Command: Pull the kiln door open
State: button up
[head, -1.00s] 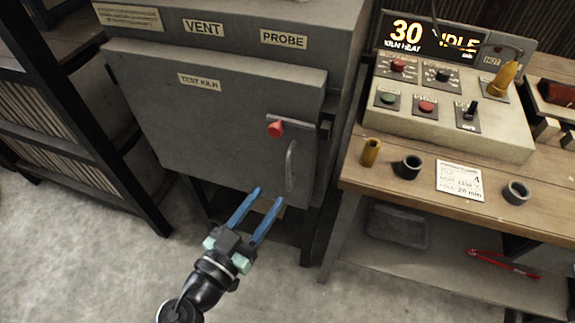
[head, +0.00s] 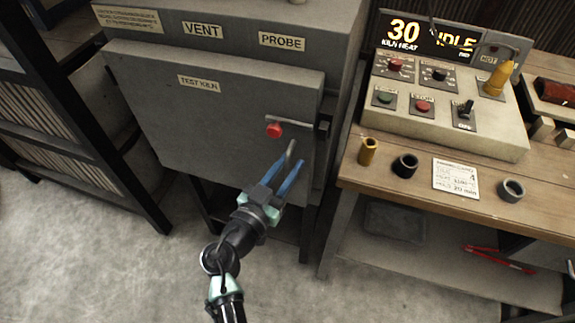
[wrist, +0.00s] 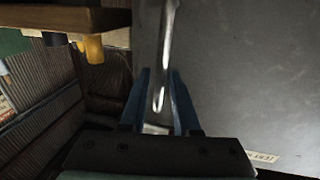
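The grey kiln door (head: 200,125) with a TEST KILN label fills the front of the kiln and looks shut in the head view. A red knob (head: 274,130) and a short metal bar sit near its right edge. Below them is the upright metal handle (head: 291,149), mostly hidden by my fingers. My gripper (head: 286,168) is at the handle, its blue fingers apart. In the wrist view the handle (wrist: 160,98) lies between the two fingers (wrist: 159,90), with gaps visible on both sides. Contact cannot be told.
A wooden workbench (head: 400,190) stands right of the kiln, carrying a control panel (head: 450,105), small cups and a card. A dark shelf rack (head: 75,150) stands at the left. Bare concrete floor (head: 120,270) lies in front of the kiln.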

grip_shut()
dwell(1.1)
